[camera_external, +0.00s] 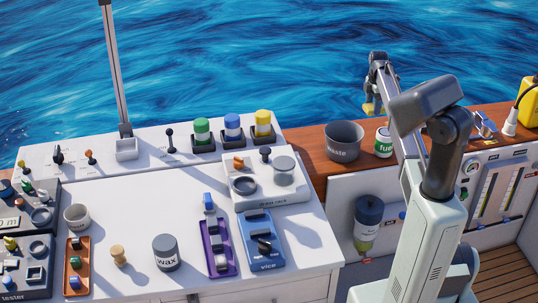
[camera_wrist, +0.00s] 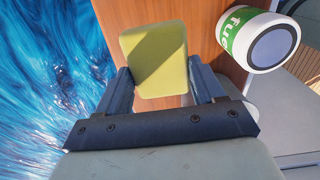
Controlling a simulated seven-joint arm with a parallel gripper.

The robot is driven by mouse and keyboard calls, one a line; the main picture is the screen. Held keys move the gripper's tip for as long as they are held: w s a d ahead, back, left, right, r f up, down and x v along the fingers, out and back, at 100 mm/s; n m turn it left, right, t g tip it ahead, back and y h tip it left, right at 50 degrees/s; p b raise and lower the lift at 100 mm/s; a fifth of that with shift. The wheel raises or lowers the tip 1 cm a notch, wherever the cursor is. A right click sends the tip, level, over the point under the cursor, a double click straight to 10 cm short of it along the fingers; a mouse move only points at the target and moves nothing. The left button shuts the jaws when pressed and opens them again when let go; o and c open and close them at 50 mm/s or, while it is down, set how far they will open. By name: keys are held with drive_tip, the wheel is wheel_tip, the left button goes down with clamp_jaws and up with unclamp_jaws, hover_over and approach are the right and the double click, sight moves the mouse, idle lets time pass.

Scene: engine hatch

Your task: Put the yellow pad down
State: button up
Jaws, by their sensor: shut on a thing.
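The yellow pad (camera_wrist: 155,58) is a flat rounded block, held between the two fingers of my gripper (camera_wrist: 157,85) in the wrist view. In the external view the pad (camera_external: 371,107) shows small beneath my gripper (camera_external: 374,98), at the back of the wooden ledge near the water's edge. My gripper is shut on the pad and appears to hold it above the ledge. The exact height of the pad over the wood cannot be told.
The wooden ledge (camera_external: 310,140) carries a grey waste bin (camera_external: 343,142) and a white and green fuel can (camera_external: 383,142), which is close to the pad in the wrist view (camera_wrist: 240,40). Open water lies behind the ledge. A white workbench (camera_external: 130,210) with several tools stands left.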

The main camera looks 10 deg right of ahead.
sight(371, 106)
wheel_tip(371, 106, up, 18)
drive_tip(key=a+n, duration=0.4)
drive_tip(key=a, duration=1.9)
drive_tip(key=s+a+n, duration=0.2)
drive_tip(key=s+a, duration=0.1)
drive_tip(key=a, duration=0.8)
drive_tip(key=s+a+n, duration=0.1)
drive_tip(key=s+a, duration=0.3)
drive_tip(key=a, duration=0.7)
drive_tip(key=s+a+n, duration=0.2)
drive_tip(key=s+a, duration=0.2)
drive_tip(key=a, duration=0.7)
drive_tip(key=shift+s+a+f+n, duration=0.25)
drive_tip(key=shift+a+n, duration=0.05)
drive_tip(key=shift+a, duration=0.05)
drive_tip(key=s+a+n, duration=0.8)
drive_tip(key=s+a, duration=2.4)
drive_tip(key=shift+w+d+f, duration=0.1)
drive_tip(key=shift+f, duration=3.7)
drive_tip(key=shift+w+d+f, duration=0.1)
drive_tip(key=shift+f, duration=3.65)
drive_tip(key=shift+f, duration=0.1)
